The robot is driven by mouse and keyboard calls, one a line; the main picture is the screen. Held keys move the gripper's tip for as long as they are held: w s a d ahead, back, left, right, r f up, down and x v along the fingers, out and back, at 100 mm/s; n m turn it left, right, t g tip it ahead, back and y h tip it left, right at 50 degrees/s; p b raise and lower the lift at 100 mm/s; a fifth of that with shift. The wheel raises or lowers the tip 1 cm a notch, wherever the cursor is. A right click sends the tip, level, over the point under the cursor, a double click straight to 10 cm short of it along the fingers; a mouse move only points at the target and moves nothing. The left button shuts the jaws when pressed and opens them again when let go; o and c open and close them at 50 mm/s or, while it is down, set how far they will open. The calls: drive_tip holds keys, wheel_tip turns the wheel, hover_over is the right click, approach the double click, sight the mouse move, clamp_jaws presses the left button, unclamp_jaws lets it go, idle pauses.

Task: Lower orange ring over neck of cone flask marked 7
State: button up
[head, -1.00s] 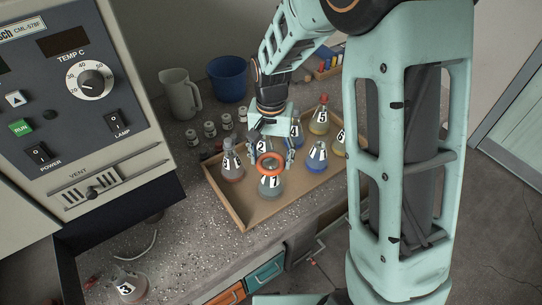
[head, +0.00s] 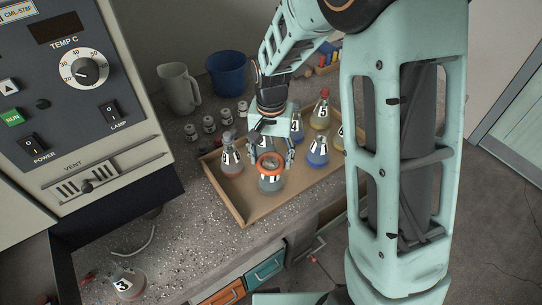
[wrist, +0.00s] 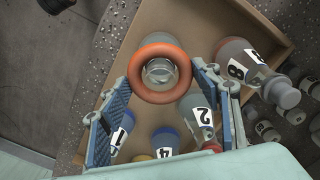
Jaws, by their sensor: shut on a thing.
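The orange ring (head: 260,170) is held level between the fingertips of my gripper (wrist: 159,77), which is shut on its outer sides. The flask (head: 270,185) under it stands upright in the tray, with greyish contents; its label is partly covered by the ring and its digit is hard to read. In the wrist view, the flask's round glass mouth (wrist: 158,70) shows inside the opening of the ring (wrist: 160,97), roughly centred. The ring sits at the top of the flask in the head view; I cannot tell exactly how far down the neck it is.
A jug (head: 178,92) and blue bucket (head: 227,75) are behind.

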drive_tip(key=shift+f+b, duration=0.7)
drive_tip(key=shift+f, duration=0.3)
drive_tip(key=o, duration=1.4)
drive_tip(key=shift+o, duration=0.6)
drive_tip(key=o, duration=0.3)
drive_tip(key=shift+o, duration=0.2)
drive_tip(key=shift+r+p, duration=3.1)
drive_tip(key=shift+r, duration=1.1)
